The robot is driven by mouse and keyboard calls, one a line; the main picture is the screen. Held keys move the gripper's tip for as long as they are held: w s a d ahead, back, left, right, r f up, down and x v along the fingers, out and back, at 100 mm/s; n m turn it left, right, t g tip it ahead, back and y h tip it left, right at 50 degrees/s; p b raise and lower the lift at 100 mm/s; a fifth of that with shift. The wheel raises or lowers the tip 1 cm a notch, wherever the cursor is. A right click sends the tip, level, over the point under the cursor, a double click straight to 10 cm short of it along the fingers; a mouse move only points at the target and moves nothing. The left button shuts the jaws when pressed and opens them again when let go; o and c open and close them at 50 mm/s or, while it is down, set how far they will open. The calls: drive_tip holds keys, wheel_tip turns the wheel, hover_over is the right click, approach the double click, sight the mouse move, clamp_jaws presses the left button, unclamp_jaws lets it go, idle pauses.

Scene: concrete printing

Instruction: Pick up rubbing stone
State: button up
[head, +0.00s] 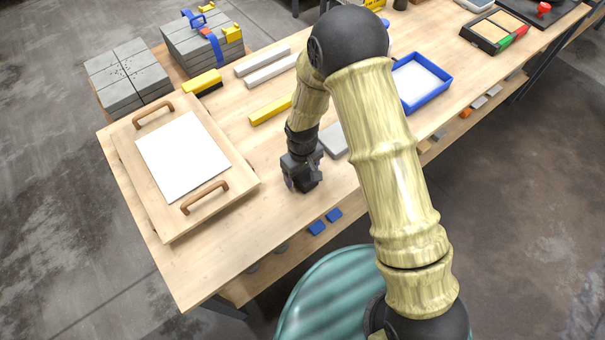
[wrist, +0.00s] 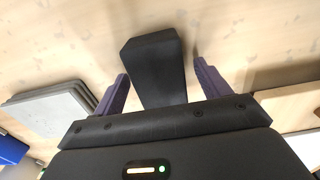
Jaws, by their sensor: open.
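A dark, near-black block, which looks like the rubbing stone (wrist: 153,68), lies on the wooden tabletop in the wrist view. My gripper (wrist: 160,66) is open, with one purple finger on each side of the block. A gap shows between the block and each finger. The block's near end is hidden by the gripper body. In the head view my gripper (head: 303,184) is low over the workbench (head: 250,218), pointing down. The block cannot be made out there, behind the gripper.
A wooden tray (head: 158,208) with a white sheet (head: 182,156) lies left of my gripper. Grey bars (head: 262,62) and a yellow bar (head: 270,110) lie behind. A grey slab (head: 334,141) and a blue tray (head: 446,88) are to the right.

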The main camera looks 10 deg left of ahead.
drive_tip(key=c, duration=1.4)
drive_tip(key=shift+c, duration=0.2)
drive_tip(key=shift+r, duration=0.15)
wheel_tip(320, 180, up, 10)
drive_tip(key=shift+f+b, duration=0.1)
drive_tip(key=shift+b, duration=0.5)
